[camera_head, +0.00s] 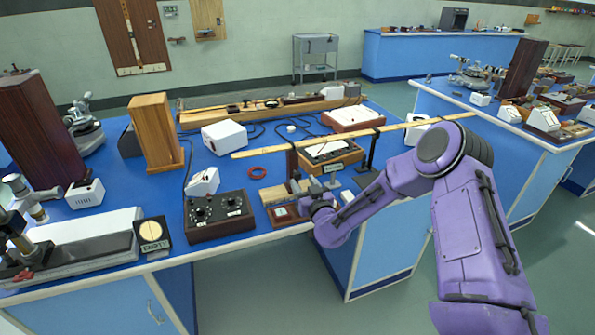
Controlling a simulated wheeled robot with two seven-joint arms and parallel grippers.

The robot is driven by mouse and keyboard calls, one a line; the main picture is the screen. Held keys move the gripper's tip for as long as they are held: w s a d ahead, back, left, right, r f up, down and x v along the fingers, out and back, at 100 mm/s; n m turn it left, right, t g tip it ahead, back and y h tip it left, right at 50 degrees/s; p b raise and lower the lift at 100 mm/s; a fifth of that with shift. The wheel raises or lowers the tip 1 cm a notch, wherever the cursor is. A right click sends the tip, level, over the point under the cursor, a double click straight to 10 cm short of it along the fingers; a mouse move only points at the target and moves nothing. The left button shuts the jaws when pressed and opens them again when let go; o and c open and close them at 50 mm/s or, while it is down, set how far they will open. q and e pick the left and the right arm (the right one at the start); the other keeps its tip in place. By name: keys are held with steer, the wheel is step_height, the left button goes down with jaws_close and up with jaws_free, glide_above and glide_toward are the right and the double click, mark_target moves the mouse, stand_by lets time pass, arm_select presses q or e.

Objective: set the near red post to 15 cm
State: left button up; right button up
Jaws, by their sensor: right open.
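A long wooden rule (268,149) lies level above the blue bench, held up by stands. A dark reddish-brown post (292,160) stands under its left part, and a black stand (371,150) is under it further right. This post is the likeliest red post; I cannot read its position on the rule. My right gripper (308,194) is open at the bench's front edge, just below and right of the post's foot. My own wrist partly hides the fingers. Whether they touch anything is unclear. My left gripper is out of view.
A black control box (218,214) stands left of my right gripper, and a wooden-framed meter (330,157) behind it. A wooden block (154,130) stands further left. Some blue bench top (225,172) is bare.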

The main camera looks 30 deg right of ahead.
mark_target(298, 175)
steer(key=x, duration=0.6)
steer(key=shift+p, duration=0.3)
jaws_close()
steer(key=a, duration=0.2)
steer(key=w+a, duration=0.1)
steer(key=a, duration=0.1)
steer(key=shift+b, duration=0.4)
jaws_free()
steer(key=shift+s+d, duration=0.1)
steer(key=shift+d, duration=0.2)
steer(key=shift+a, duration=0.25)
